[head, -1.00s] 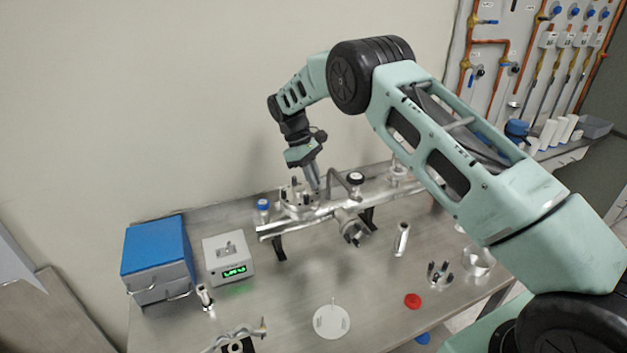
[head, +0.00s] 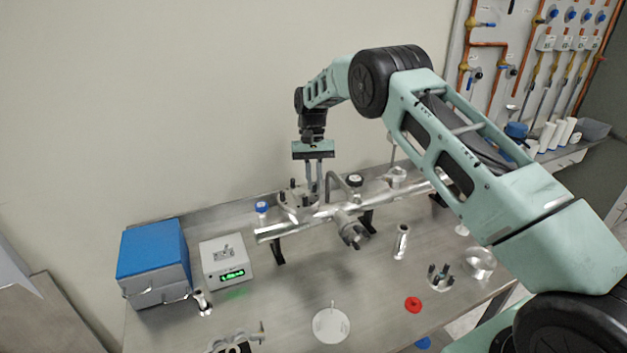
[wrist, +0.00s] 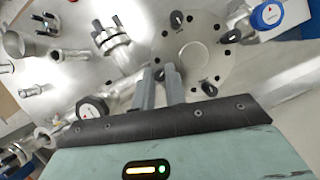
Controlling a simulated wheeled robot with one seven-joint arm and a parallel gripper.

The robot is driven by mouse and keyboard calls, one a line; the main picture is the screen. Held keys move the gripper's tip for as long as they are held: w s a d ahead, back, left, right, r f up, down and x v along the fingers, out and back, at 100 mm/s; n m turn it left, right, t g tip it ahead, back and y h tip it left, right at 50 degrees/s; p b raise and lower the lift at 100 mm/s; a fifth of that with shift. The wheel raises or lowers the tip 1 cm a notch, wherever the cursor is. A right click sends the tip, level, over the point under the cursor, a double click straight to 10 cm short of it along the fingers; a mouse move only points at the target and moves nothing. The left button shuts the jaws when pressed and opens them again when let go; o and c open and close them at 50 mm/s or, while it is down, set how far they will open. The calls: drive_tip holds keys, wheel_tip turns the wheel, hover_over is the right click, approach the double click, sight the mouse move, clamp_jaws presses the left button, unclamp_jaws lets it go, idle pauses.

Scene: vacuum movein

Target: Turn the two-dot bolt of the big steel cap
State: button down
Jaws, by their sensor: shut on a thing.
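The big steel cap (head: 292,207) sits on top of the steel pipe body in the head view. In the wrist view it is a round plate (wrist: 221,66) with several black-headed bolts around its rim. My gripper (head: 314,202) points down at the cap's right side. In the wrist view its two fingers (wrist: 160,72) close around a black bolt (wrist: 158,75) on the cap's rim. The bolt is partly hidden between the fingers, and I cannot read its dots. The other bolts stand free of my gripper.
A bent tube with a black-topped gauge (head: 355,180) stands close right of my fingers. A blue-topped part (head: 262,207) is to the left. A grey box with a green display (head: 226,261), a blue-lidded box (head: 154,256) and loose fittings lie on the bench.

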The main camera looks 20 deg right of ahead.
drive_tip(key=shift+d+m+t+y, duration=0.1)
drive_tip(key=shift+m+t+y, duration=0.2)
drive_tip(key=shift+m, duration=0.85)
drive_tip(key=shift+m+t+y, duration=0.2)
drive_tip(key=shift+m+y, duration=0.2)
drive_tip(key=shift+m, duration=0.75)
drive_tip(key=c, duration=1.4)
unclamp_jaws()
drive_tip(key=shift+c, duration=0.2)
drive_tip(key=p+v, duration=0.4)
drive_tip(key=v, duration=1.3)
drive_tip(key=shift+d+r, duration=0.15)
drive_tip(key=shift+p, duration=0.3)
